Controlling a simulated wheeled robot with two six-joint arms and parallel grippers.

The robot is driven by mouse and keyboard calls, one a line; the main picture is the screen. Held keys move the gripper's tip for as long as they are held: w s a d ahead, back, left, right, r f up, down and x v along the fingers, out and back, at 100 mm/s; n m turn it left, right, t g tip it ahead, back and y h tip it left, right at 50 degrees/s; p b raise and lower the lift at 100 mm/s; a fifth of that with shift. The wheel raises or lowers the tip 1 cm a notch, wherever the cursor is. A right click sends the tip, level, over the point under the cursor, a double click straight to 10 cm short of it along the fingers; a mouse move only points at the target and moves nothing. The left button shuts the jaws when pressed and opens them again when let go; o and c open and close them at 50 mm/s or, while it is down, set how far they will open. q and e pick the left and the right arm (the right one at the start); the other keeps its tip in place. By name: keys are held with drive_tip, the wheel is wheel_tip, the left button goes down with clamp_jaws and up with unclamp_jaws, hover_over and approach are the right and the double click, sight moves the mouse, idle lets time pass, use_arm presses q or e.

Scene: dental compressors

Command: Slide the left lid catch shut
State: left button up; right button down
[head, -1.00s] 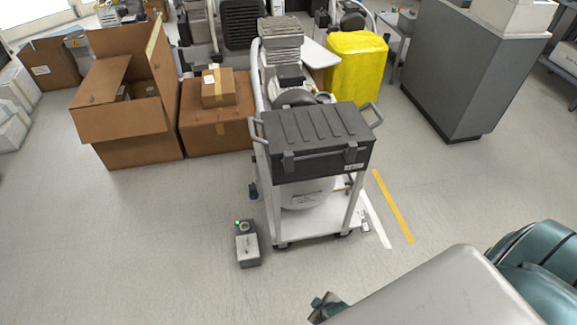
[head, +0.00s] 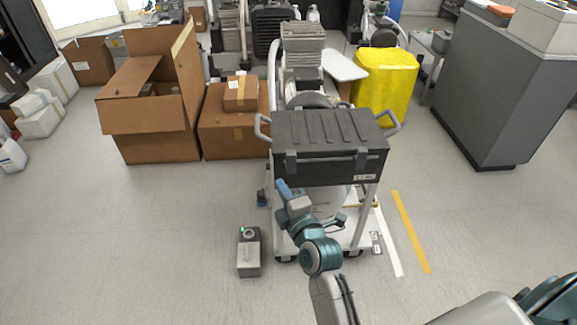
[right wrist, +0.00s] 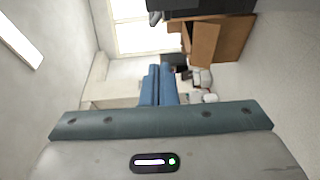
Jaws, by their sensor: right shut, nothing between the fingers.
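The dark grey case (head: 330,172) with a ribbed lid sits on top of the white cart. Its left lid catch (head: 291,162) is a small dark tab at the front, under the lid edge. A matching right catch (head: 361,158) is farther along the same front. Whether the left catch is slid open or shut is too small to tell. My right gripper (head: 282,186) is shut and empty, with blue fingers pointing up just below the left catch. Its fingers also show together in the right wrist view (right wrist: 158,85). Contact with the case cannot be made out. My left gripper is not in view.
Cardboard boxes (head: 160,130) stand left of the cart. A small grey device (head: 248,255) with a green light lies on the floor left of it. A yellow-covered item (head: 384,85) and a grey cabinet (head: 490,95) stand to the right.

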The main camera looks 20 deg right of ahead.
sight(291, 160)
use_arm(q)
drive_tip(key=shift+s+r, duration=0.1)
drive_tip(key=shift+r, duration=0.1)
use_arm(e)
drive_tip(key=shift+r, duration=0.3)
